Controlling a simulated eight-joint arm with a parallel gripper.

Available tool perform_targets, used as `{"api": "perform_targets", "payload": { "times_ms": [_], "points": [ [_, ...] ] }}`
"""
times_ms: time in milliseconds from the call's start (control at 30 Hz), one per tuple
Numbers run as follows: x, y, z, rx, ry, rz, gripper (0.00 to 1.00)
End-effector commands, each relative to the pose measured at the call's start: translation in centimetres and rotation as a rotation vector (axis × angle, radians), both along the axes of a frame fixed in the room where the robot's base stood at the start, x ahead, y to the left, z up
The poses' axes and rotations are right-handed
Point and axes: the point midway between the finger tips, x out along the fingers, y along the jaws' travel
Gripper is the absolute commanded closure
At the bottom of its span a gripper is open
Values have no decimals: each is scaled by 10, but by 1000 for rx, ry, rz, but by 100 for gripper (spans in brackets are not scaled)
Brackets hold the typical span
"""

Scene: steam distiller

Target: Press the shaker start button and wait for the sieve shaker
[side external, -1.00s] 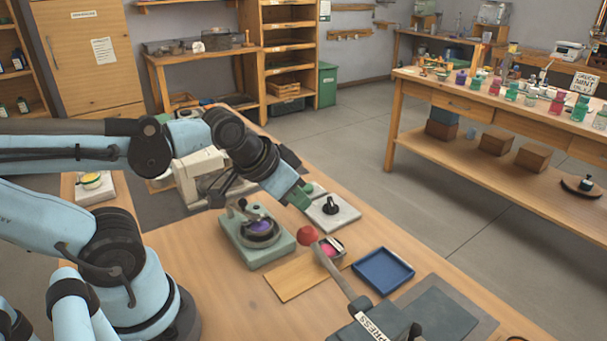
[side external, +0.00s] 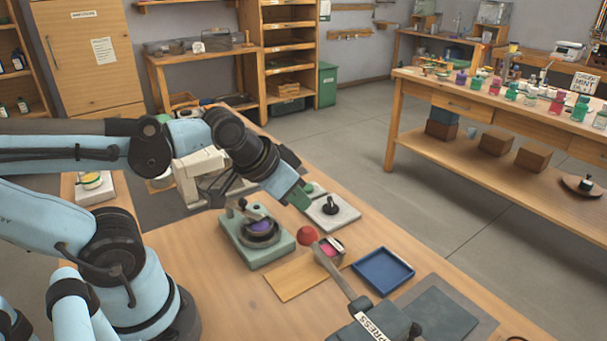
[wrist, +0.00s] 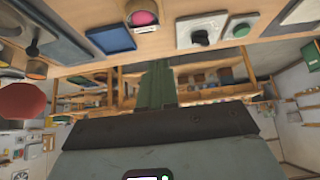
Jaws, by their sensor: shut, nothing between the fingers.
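A green round button (side external: 315,188) on a pale plate lies on the bench, partly hidden behind my gripper in the side view. The same button (wrist: 241,30) shows in the wrist view at upper right. My gripper (side external: 300,199) has green fingers, shut and empty, pointing down at an angle just in front of the button. In the wrist view its fingertips (wrist: 157,64) appear to the left of the button. I cannot tell whether they touch anything. No label identifies the sieve shaker; a green-based device with a purple-filled bowl (side external: 260,226) stands left of my gripper.
A pale plate with a black knob (side external: 345,218) lies right beside my gripper. A cream machine (side external: 190,178) stands behind my arm.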

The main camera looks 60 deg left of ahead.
Motion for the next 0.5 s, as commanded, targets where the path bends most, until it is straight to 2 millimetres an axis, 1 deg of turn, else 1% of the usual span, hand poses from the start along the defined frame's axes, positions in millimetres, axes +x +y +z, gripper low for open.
{"api": "perform_targets", "payload": {
  "times_ms": [267,367,500],
  "points": [
    [2,2,1,-6,-2,12,100],
    [10,7,4,-27,-8,46,100],
    [30,21,10,-85,-26,142,100]
  ]
}}
